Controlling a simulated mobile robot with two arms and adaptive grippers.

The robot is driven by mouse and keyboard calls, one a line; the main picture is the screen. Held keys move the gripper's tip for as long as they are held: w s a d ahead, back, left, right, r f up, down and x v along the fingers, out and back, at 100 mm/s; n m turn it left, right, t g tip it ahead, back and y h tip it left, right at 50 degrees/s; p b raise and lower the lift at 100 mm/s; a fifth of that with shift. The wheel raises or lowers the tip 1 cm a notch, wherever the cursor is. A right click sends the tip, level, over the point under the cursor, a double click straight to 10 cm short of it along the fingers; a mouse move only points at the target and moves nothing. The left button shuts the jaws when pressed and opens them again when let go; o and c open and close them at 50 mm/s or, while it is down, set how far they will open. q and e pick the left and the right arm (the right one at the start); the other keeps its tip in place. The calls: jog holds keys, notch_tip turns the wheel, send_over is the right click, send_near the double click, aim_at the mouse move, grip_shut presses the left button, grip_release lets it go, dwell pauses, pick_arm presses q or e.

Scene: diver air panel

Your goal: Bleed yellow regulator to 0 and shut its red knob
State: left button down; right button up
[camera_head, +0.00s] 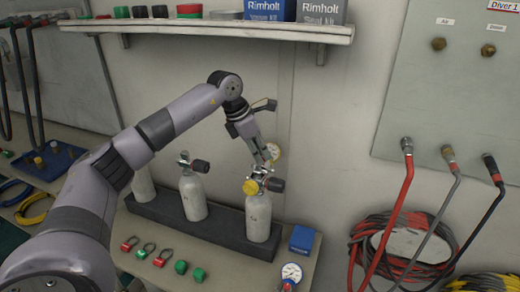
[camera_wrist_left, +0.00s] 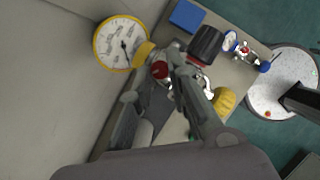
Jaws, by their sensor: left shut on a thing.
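The yellow regulator sits on top of the rightmost grey cylinder (camera_head: 258,216) on the bench. Its yellow-rimmed gauge (camera_wrist_left: 122,43) faces the left wrist camera; the needle shows, but the reading is too small to tell. A yellow knob (camera_head: 250,187) is on its front side and also shows in the left wrist view (camera_wrist_left: 224,100). A black valve knob (camera_head: 277,185) sticks out to the right. My left gripper (camera_head: 266,158) reaches down onto the regulator from above. Its fingers close around the small red knob (camera_wrist_left: 160,70), which they partly hide. My right gripper is not in view.
Other cylinders (camera_head: 193,197) stand to the left in the dark rack (camera_head: 224,232). A blue box (camera_head: 302,240) and a loose gauge (camera_head: 291,272) are to the right. Rings and green caps lie in front. A shelf (camera_head: 215,29) hangs above; hoses (camera_head: 407,190) hang right.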

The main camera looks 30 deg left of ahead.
pick_arm(q)
jog(key=m, duration=0.2)
jog(key=m+g+h+p, duration=0.1)
jog(key=m+p, duration=0.1)
jog(key=m, duration=0.1)
jog(key=shift+w+a+r+m+g, duration=0.2)
jog(key=shift+w+m+g, duration=0.1)
jog(key=shift+g, duration=0.1)
jog(key=shift+w+f+m+g+h+p, duration=0.1)
jog(key=shift+m+g+h+p, duration=0.25)
jog(key=shift+m, duration=0.75)
jog(key=shift+w+f+m+g+h+p, duration=0.15)
jog(key=shift+m+g, duration=0.3)
jog(key=shift+m, duration=0.65)
jog(key=shift+s+r, duration=0.1)
jog(key=c, duration=1.5)
grip_release()
jog(key=v, duration=0.7)
jog(key=shift+a+r, duration=0.1)
jog(key=shift+r, duration=0.1)
